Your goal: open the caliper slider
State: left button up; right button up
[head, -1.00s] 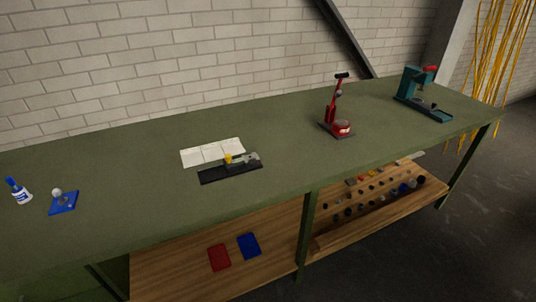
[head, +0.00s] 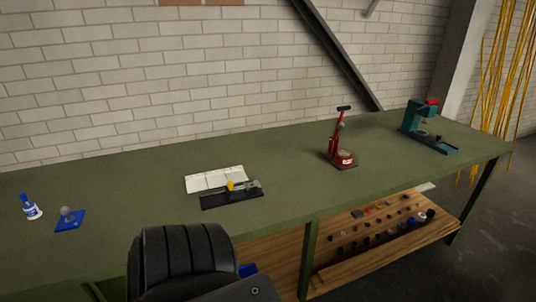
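What looks like the caliper (head: 250,188), a small grey tool with a yellow part (head: 230,185), lies on a black flat base (head: 217,203) on the green workbench. The yellow part is probably the slider, at the tool's left end. The details are too small to tell how far the slider stands open. A black rounded link of one of my arms (head: 185,262) shows at the bottom, in front of the bench edge and apart from the caliper in the picture. No gripper fingers show in the head view.
White sheets (head: 214,179) lie behind the black base. A red press-like tool (head: 343,150) and a teal one (head: 425,130) stand to the right. A blue-white bottle (head: 31,208) and blue plate (head: 70,222) are at left. The bench (head: 130,200) is otherwise clear. A lower wooden shelf holds small parts.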

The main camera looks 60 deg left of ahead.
aim_at(233, 191)
jog(key=k, duration=0.5)
jog(key=u, duration=1.05)
